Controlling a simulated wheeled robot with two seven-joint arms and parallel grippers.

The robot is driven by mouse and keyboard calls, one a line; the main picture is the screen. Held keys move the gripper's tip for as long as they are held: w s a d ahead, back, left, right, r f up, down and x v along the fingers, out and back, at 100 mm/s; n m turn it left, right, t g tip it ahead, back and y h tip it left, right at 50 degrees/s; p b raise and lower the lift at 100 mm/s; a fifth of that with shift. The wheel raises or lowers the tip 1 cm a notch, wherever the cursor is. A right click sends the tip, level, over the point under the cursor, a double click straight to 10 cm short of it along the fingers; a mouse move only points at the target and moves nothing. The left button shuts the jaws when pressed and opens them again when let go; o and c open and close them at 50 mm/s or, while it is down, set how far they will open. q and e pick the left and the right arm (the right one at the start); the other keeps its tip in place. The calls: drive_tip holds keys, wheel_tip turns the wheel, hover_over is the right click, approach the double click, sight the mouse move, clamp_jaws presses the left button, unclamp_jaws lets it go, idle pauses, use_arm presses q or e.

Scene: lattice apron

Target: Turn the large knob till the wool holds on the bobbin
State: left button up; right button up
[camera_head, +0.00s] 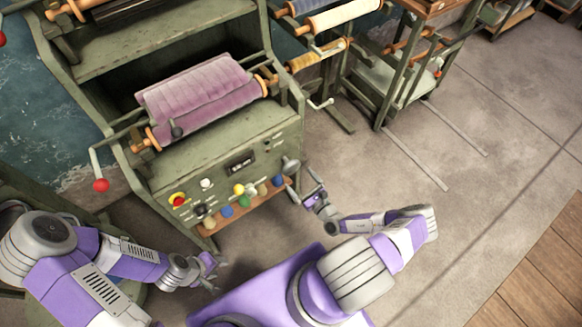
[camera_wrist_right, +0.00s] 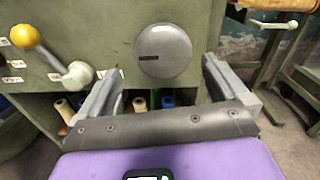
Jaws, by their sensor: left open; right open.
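The large knob (camera_wrist_right: 163,42) is a round grey disc with a short dark mark at its left, on the green machine's front panel. It also shows at the panel's right edge in the head view (camera_head: 290,165). My right gripper (camera_head: 302,184) is open in front of it; in the right wrist view its fingers (camera_wrist_right: 161,68) are apart, one to each lower side of the knob, with no contact visible. Mauve wool (camera_head: 200,98) lies wound on a wooden-ended roller above the panel. My left gripper (camera_head: 214,272) is open and empty, low in front of the machine.
The panel carries a red knob on yellow (camera_head: 178,199), a small display (camera_head: 240,162) and a lever with a yellow ball (camera_wrist_right: 25,36). Several coloured bobbins sit below. A red-ended crank (camera_head: 101,185) sticks out left. Floor (camera_head: 480,220) at right is clear.

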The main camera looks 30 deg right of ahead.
sight(293, 170)
drive_tip(key=shift+w+d, duration=0.2)
drive_tip(key=shift+w, duration=0.2)
drive_tip(key=w, duration=0.2)
drive_tip(key=w+b, duration=0.1)
drive_tip(key=w, duration=0.3)
drive_tip(key=shift+w+a+b, duration=0.25)
drive_tip(key=shift+a+b, duration=0.1)
drive_tip(key=shift+b, duration=0.05)
drive_tip(key=c, duration=0.8)
drive_tip(key=shift+m, duration=0.4)
